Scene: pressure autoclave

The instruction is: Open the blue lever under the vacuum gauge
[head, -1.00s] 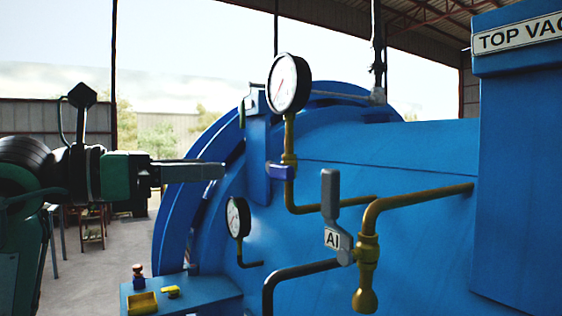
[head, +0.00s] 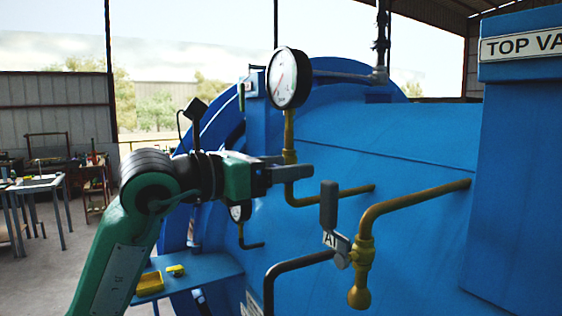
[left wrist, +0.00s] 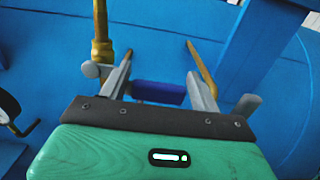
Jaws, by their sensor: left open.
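The large vacuum gauge (head: 289,77) stands on a brass pipe (head: 289,130) at the side of the blue autoclave. In the left wrist view the blue lever (left wrist: 158,92) lies crosswise between the two grey fingers of my left gripper (left wrist: 160,70). The fingers are open, with a gap visible on each side of the lever. In the head view my left gripper (head: 292,172) is in front of the pipe below the gauge and hides the blue lever. My right gripper is not in view.
A grey lever (head: 329,205) with an "AI" tag stands upright on a brass valve (head: 361,255), just right of and below my left gripper. A smaller gauge (head: 238,212) is partly hidden behind my arm. A blue shelf (head: 205,270) holds small yellow items.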

